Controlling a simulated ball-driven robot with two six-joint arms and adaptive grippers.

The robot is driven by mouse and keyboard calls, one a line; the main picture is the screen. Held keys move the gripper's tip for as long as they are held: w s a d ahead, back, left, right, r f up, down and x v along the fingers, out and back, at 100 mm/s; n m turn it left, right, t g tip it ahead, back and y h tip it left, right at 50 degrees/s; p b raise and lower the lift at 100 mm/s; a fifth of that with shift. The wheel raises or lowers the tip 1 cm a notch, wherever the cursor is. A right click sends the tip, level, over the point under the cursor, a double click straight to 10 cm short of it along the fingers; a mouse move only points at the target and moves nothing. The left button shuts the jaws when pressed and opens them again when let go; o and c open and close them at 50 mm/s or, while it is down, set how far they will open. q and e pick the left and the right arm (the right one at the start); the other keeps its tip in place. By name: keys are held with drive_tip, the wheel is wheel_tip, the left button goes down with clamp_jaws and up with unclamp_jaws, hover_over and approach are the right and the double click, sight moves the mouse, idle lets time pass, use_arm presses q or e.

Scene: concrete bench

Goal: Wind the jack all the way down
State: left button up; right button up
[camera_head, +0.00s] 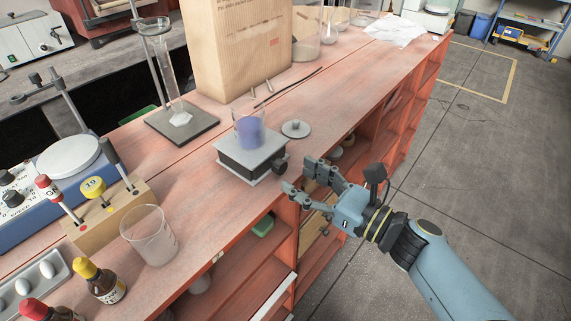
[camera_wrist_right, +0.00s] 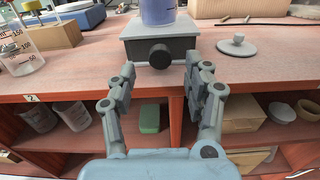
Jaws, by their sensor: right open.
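The jack (camera_head: 250,158) is a small lab jack with a grey top plate and a dark body, standing near the front edge of the red bench. Its black knob (camera_head: 281,164) faces the front right; in the right wrist view the knob (camera_wrist_right: 160,56) is nearly centred. A beaker of blue-violet liquid (camera_head: 249,131) stands on the top plate. My right gripper (camera_head: 294,176) is open and empty in front of the bench edge, its fingers pointing at the knob and apart from it. My left gripper is not in view.
A grey lid (camera_head: 295,128) lies right of the jack. A retort stand (camera_head: 181,122) with a glass cylinder stands behind left, and a paper bag (camera_head: 235,45) behind. Open shelves lie below the bench top.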

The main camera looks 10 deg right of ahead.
sight(283, 169)
drive_tip(key=x, duration=0.4)
drive_tip(key=shift+w+a, duration=0.1)
drive_tip(key=shift+w, duration=0.05)
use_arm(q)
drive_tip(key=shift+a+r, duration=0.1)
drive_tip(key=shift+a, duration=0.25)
use_arm(e)
clamp_jaws()
drive_tip(key=shift+f+n+b, duration=0.25)
drive_tip(key=shift+n+b, duration=0.45)
drive_tip(key=shift+b, duration=0.25)
drive_tip(key=shift+n+b, duration=0.3)
drive_tip(key=shift+n, duration=0.1)
drive_tip(key=shift+r, duration=0.15)
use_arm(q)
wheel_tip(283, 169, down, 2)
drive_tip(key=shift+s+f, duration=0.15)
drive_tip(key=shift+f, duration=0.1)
